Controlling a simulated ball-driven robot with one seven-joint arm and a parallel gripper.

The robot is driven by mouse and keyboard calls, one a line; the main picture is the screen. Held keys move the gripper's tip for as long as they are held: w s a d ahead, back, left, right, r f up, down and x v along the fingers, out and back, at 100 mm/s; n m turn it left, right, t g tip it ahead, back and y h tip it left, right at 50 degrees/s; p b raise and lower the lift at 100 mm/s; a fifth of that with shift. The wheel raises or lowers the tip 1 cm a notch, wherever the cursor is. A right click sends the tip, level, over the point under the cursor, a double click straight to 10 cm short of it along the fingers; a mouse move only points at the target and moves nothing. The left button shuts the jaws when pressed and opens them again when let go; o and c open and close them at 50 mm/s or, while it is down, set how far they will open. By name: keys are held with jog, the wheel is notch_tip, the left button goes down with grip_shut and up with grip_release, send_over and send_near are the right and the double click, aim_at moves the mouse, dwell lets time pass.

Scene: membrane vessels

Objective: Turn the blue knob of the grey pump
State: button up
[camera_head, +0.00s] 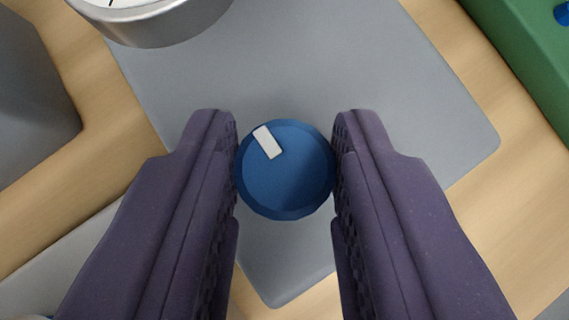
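The blue knob (287,185) is in the middle of the view, between the two fingers of my gripper (286,165). A white mark on its top points to the upper left. The dark purple fingers stand on its left and right sides and appear to touch it, closed around it. The grey pump (330,70) is the flat grey body under the knob. Its lower part is partly hidden by the fingers.
A round metal gauge (165,25) sits at the upper left on the pump. A green box (520,60) with a blue part stands at the upper right. A dark grey object (30,95) is at the left. Wooden table (440,45) shows between them.

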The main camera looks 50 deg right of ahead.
jog(key=shift+n, duration=0.4)
jog(key=shift+c, duration=0.3)
jog(key=shift+s+d+n+t+y, duration=0.1)
jog(key=shift+n+t+y, duration=0.4)
jog(key=shift+n+t, duration=0.15)
jog(key=n+t+y, duration=0.1)
jog(key=n+y, duration=0.1)
jog(key=n, duration=0.1)
jog(key=shift+d+n, duration=0.15)
jog(key=shift+n, duration=0.1)
jog(key=n+y+b, duration=0.1)
jog(key=n+y, duration=0.1)
jog(key=n, duration=0.1)
jog(key=n+t+y+b, duration=0.1)
jog(key=shift+d+y+b, duration=0.25)
jog(key=shift+y+b, duration=0.05)
jog(key=shift+b, duration=0.05)
jog(key=shift+n+y, duration=1.4)
jog(key=shift+n, duration=0.5)
jog(key=shift+s, duration=0.1)
jog(key=o, duration=1.1)
jog(key=shift+c, duration=0.2)
